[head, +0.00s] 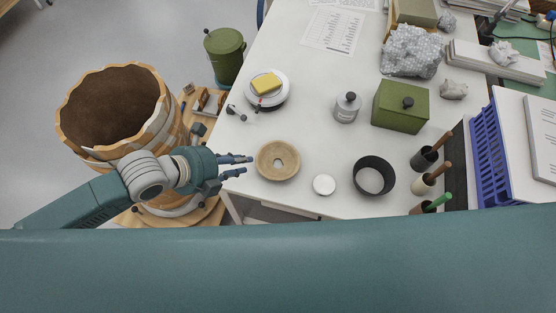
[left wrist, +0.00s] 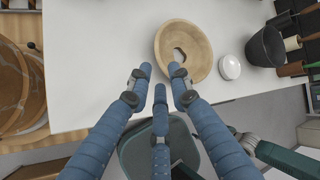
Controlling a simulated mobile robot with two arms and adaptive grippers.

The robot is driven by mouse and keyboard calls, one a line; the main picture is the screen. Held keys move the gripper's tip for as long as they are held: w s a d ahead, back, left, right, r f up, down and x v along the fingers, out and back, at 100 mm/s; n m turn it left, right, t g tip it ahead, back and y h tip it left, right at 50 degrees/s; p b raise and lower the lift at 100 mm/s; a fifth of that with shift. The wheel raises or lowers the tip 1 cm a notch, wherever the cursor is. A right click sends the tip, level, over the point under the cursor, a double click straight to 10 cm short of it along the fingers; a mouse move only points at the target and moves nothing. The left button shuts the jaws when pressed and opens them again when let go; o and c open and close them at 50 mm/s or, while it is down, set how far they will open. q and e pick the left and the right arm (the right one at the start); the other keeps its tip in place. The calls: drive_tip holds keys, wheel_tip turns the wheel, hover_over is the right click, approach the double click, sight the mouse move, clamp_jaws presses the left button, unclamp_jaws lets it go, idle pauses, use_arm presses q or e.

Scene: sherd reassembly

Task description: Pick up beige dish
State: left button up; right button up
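The beige dish (head: 278,160) is a round, shallow ring-like dish with a hole or dark spot in its middle. It lies on the white table near the front left edge. In the left wrist view the dish (left wrist: 184,50) is just beyond the fingertips. My left gripper (head: 248,166) is to the left of the dish at the table edge, its fingers pointing toward it. In the left wrist view its fingers (left wrist: 160,78) are spread and hold nothing. My right gripper is not in view; a large teal arm link crosses the bottom of the head view.
A white lid (head: 324,184) and a black ring-shaped bowl (head: 374,176) stand right of the dish. A scale with a yellow sponge (head: 266,83) is behind it. A grey bottle (head: 347,107) and green box (head: 400,107) stand farther back. A large reassembled pot (head: 165,130) is left of the table.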

sight(266, 162)
use_arm(q)
drive_tip(key=x, duration=0.2)
drive_tip(key=p+x, duration=0.1)
drive_tip(key=x, duration=0.3)
drive_tip(key=shift+s+d+f, duration=0.2)
drive_tip(key=shift+d+f, duration=0.05)
drive_tip(key=shift+f, duration=0.05)
drive_tip(key=shift+a, duration=0.1)
drive_tip(key=shift+c, duration=0.6)
clamp_jaws()
